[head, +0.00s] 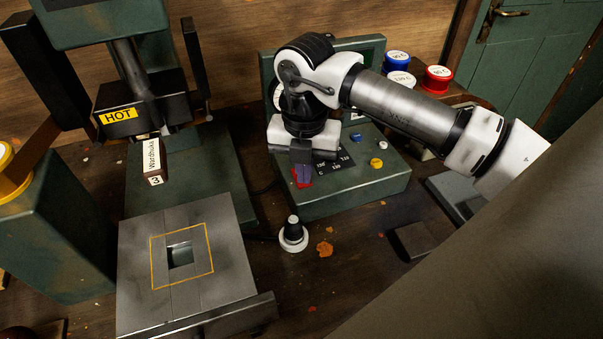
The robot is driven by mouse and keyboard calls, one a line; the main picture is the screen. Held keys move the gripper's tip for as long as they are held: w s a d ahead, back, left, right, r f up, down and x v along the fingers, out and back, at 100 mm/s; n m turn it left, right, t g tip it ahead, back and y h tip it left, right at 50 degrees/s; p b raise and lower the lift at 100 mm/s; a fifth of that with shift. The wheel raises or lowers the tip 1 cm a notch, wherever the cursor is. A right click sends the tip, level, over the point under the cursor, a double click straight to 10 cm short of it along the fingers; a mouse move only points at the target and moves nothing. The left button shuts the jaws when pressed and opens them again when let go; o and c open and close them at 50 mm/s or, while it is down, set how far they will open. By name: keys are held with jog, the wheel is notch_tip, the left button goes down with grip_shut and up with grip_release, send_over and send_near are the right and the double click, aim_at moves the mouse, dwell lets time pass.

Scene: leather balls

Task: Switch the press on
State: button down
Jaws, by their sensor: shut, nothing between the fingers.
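The press stands at the left, a green machine with a dark head marked HOT (118,116) above a green base (205,180). A green control box (345,195) stands right of it, with a dark panel with numbers, a yellow knob (376,163), a white knob (355,138) and a blue one beside it. A red switch (303,179) sits at the panel's left end. My gripper (302,172) is shut and empty, pointing down right at the red switch, which it partly hides. I cannot tell whether they touch.
A grey metal plate (135,265) with a yellow square outline and a square hole lies in front of the press. A small black-and-white stamp-like piece (293,236) stands in front of the box. Blue, white and red-lidded tins (437,78) stand behind my arm. A dark block (411,242) lies right.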

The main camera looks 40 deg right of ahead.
notch_tip(320, 180, up, 7)
jog(key=p, duration=0.3)
dwell(0.5)
dwell(0.4)
